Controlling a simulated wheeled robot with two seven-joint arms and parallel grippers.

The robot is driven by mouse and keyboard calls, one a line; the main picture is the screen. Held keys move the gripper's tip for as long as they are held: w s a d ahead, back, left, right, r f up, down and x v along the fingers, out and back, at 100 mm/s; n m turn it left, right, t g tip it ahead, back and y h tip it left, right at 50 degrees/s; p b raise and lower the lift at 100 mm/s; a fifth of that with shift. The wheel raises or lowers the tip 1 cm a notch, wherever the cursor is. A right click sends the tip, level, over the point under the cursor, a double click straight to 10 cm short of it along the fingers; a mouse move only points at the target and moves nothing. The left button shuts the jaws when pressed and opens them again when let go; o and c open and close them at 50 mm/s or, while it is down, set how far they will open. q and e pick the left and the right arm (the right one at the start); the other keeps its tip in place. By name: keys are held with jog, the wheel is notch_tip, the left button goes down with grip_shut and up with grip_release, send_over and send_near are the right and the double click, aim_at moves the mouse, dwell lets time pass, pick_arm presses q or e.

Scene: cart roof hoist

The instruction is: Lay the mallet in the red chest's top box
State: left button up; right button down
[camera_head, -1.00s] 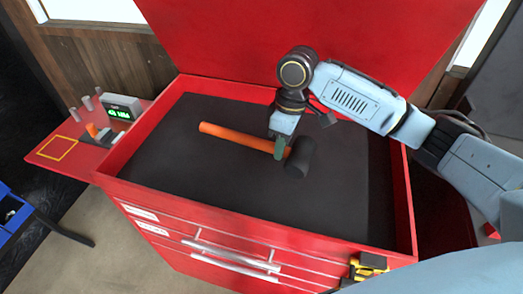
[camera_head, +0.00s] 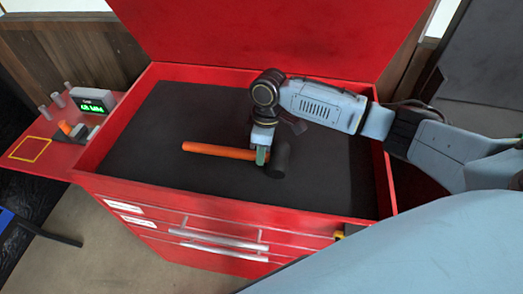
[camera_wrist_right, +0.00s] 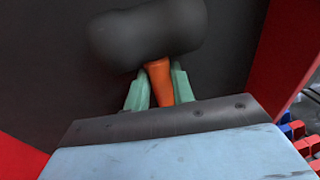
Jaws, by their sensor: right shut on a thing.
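The mallet has an orange handle (camera_head: 218,150) and a black head (camera_head: 278,159). It is inside the open top box of the red chest (camera_head: 225,209), over the dark liner. My right gripper (camera_head: 261,157) is shut on the handle close to the head. In the right wrist view, the green fingertips (camera_wrist_right: 157,88) sit on both sides of the orange handle, with the black head (camera_wrist_right: 148,35) just beyond them. I cannot tell whether the mallet touches the liner. My left gripper is not in view.
The raised red lid (camera_head: 270,35) stands behind the box. A red side shelf at left holds a device with a green display (camera_head: 92,101) and small items. The liner (camera_head: 160,125) around the mallet is clear. Drawer handles (camera_head: 220,247) line the chest front.

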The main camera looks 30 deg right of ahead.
jog(key=c, duration=1.2)
grip_release()
jog(key=shift+r, duration=0.1)
jog(key=r, duration=0.4)
jog(key=d+r, duration=0.1)
jog(key=r, duration=0.3)
jog(key=w+r, duration=0.1)
jog(key=r, duration=0.2)
jog(key=shift+w+d+r+p, duration=0.1)
jog(key=shift+d+r+p, duration=0.2)
jog(key=shift+r+p, duration=0.1)
